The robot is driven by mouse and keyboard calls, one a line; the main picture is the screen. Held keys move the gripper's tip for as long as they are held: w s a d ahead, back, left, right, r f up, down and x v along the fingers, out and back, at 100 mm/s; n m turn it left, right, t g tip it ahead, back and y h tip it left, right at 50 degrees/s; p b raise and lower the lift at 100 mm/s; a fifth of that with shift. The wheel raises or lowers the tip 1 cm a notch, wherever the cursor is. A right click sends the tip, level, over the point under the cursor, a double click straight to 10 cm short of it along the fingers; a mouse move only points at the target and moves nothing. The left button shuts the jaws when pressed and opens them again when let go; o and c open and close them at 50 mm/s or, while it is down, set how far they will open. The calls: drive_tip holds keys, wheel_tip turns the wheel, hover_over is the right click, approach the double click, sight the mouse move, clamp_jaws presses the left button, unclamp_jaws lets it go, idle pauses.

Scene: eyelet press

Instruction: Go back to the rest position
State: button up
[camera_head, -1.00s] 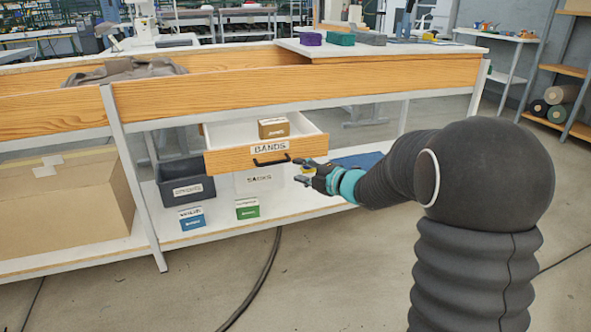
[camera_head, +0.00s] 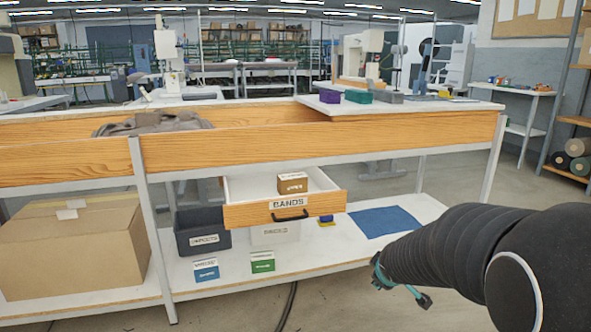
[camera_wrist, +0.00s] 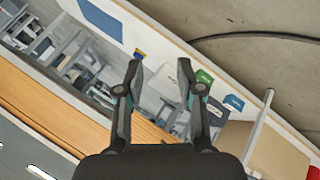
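My gripper (camera_head: 402,287) hangs in front of the bench at the lower right, apart from the shelf and drawer. In the wrist view its two fingers (camera_wrist: 160,68) are spread, with nothing held between them. The arm is still stretched out from the right edge. The wooden drawer labelled BANDS (camera_head: 264,214) is pulled open under the bench, with a small brown box (camera_head: 292,183) in it. A small blue and yellow thing (camera_head: 326,220) sits on the lower shelf right of the drawer front; it also shows in the wrist view (camera_wrist: 139,55).
The lower shelf (camera_head: 345,262) carries a dark bin (camera_head: 202,232), a pale bin (camera_head: 275,236), blue and green label cards, and a blue mat (camera_head: 385,221). A large carton (camera_head: 75,245) stands at left. Bare floor (camera_head: 370,315) lies in front of the bench.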

drive_tip(key=s+a+r+m+g+p, duration=0.1)
drive_tip(key=s+r, duration=0.4)
drive_tip(key=s, duration=0.5)
drive_tip(key=s+a+r+m+g+y+p, duration=0.1)
drive_tip(key=s+a+r+m+p, duration=0.2)
drive_tip(key=s, duration=0.7)
drive_tip(key=s+a+r+m+p, duration=0.2)
drive_tip(key=s+r+m+p, duration=0.1)
drive_tip(key=s+r, duration=0.5)
drive_tip(key=s+m, duration=0.1)
drive_tip(key=s, duration=0.1)
drive_tip(key=shift+s+a+g+y, duration=0.2)
drive_tip(key=shift+s+g+y, duration=0.1)
drive_tip(key=shift+g, duration=0.1)
